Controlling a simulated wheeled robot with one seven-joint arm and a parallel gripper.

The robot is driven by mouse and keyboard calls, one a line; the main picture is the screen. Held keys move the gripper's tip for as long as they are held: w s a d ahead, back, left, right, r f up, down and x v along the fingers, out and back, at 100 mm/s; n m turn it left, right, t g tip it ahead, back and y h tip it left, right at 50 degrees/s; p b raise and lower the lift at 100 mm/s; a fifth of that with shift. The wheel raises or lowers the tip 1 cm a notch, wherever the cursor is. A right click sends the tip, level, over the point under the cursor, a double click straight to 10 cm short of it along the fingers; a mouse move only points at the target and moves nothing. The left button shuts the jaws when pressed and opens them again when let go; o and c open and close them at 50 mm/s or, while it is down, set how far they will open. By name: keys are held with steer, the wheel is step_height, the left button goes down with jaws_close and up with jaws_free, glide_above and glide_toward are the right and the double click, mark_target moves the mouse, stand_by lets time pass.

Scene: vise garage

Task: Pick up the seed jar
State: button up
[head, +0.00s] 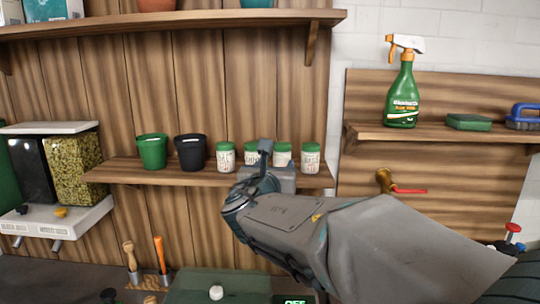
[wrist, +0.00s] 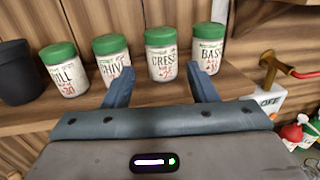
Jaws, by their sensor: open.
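Several white seed jars with green lids stand in a row on the wooden shelf (head: 120,171). In the wrist view their labels read partly "ILL" on the left jar (wrist: 63,72), "CHIV" on the second jar (wrist: 113,60), "CRES" on the third jar (wrist: 161,56) and "BAS" on the right jar (wrist: 207,52). My gripper (wrist: 160,76) is open and empty, its fingers pointing toward the row. The third jar shows between the fingertips, apparently beyond them; the right finger overlaps the right jar. In the head view my gripper (head: 265,160) hides part of the middle jars.
A green pot (head: 152,151) and a black pot (head: 190,152) stand left of the jars. A brass tap with a red handle (head: 408,190) is on the wall to the right. A spray bottle (head: 403,92) stands on the right shelf. An upper shelf (head: 200,20) runs above.

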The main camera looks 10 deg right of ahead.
mark_target(281, 157)
steer(key=shift+p+x, duration=0.55)
steer(key=shift+x, duration=1.35)
steer(key=p+x, duration=0.1)
steer(key=x, duration=0.3)
steer(key=shift+f, duration=0.1)
steer(key=c, duration=0.8)
